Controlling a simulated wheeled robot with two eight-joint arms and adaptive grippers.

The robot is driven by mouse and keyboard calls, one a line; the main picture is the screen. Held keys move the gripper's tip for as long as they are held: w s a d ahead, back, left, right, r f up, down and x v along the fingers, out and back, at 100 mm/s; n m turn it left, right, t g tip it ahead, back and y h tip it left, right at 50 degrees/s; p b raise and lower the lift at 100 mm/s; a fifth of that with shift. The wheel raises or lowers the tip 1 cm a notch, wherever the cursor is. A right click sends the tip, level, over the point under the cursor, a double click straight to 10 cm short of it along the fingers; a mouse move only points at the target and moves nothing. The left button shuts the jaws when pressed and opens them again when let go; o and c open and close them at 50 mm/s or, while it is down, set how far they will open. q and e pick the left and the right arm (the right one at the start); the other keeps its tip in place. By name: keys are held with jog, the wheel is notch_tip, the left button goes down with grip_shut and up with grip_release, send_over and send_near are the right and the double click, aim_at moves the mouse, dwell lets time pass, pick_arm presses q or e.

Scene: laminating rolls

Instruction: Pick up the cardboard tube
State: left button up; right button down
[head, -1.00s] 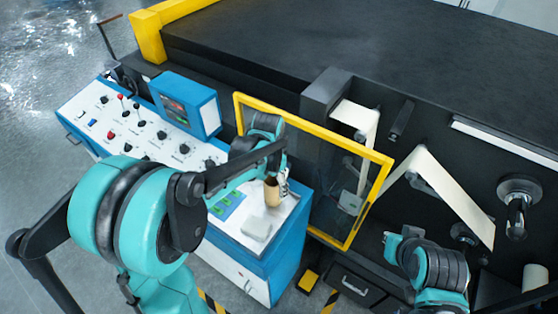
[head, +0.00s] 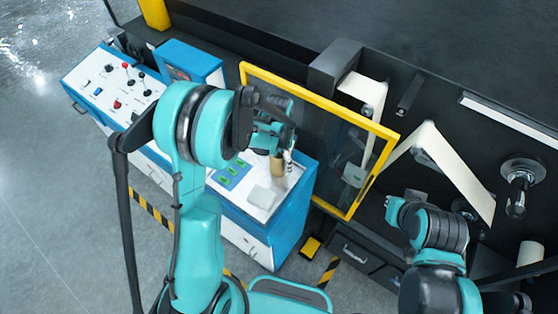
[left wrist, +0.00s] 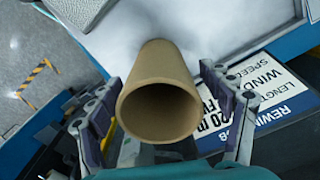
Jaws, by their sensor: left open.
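The brown cardboard tube (head: 277,168) stands on the white top of the blue control cabinet, near its right end. In the left wrist view the tube (left wrist: 158,92) shows its hollow open end towards the camera. My left gripper (head: 287,157) is at the tube, and my arm hides part of the scene there. In the left wrist view the fingers of my left gripper (left wrist: 160,100) are open, one on each side of the tube, with visible gaps. My right gripper cannot be made out; only teal links of that arm show.
A grey-white block (head: 261,197) lies on the cabinet top near the tube. A yellow-framed clear panel (head: 347,212) stands close to the right. A blue screen box (head: 190,62) rises at the back left. A label plate (left wrist: 262,92) lies beside the tube.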

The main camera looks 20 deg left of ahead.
pick_arm(q)
jog(key=c, duration=1.3)
jog(key=shift+o, duration=0.2)
jog(key=shift+r, duration=0.1)
